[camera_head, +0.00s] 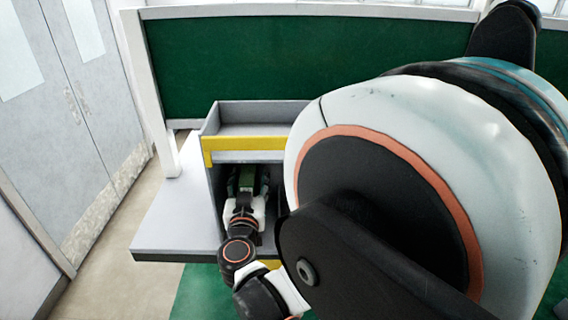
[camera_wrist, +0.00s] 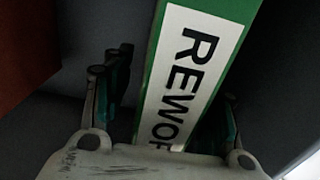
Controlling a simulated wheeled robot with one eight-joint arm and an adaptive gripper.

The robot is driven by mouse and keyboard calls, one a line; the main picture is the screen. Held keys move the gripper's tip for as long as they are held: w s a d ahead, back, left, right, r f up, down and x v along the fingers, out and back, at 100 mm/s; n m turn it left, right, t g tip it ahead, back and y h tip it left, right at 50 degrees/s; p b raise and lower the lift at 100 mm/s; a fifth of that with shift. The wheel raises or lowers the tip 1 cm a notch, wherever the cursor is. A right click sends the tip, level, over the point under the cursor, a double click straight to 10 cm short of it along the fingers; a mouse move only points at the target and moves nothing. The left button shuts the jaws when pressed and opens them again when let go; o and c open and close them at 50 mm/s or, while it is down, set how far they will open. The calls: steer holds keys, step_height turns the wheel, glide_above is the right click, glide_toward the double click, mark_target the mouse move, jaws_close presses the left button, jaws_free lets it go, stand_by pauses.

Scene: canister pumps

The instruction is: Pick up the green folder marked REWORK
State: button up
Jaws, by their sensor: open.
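The green folder (camera_wrist: 205,75) has a white label with REWORK in black; in the wrist view the label's last letter is cut off by my gripper's body. The folder's green end also shows small in the head view (camera_head: 247,178), inside a grey cubby. My gripper (camera_wrist: 174,82) is open, with one finger on each side of the folder's spine and dark gaps visible beside it. In the head view my gripper (camera_head: 246,184) reaches into the cubby. How deep the folder goes is hidden.
The grey cubby unit (camera_head: 213,183) has a yellow strip (camera_head: 240,144) above its opening and walls close around my gripper. A reddish-brown object (camera_wrist: 25,50) stands left in the wrist view. A grey table (camera_head: 175,220) lies left of the unit. My arm hides much of the right.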

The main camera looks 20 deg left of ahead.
steer(key=shift+s+r, duration=0.15)
steer(key=shift+s, duration=0.15)
steer(key=shift+c, duration=0.8)
steer(key=shift+w, duration=0.15)
steer(key=c, duration=0.9)
jaws_close()
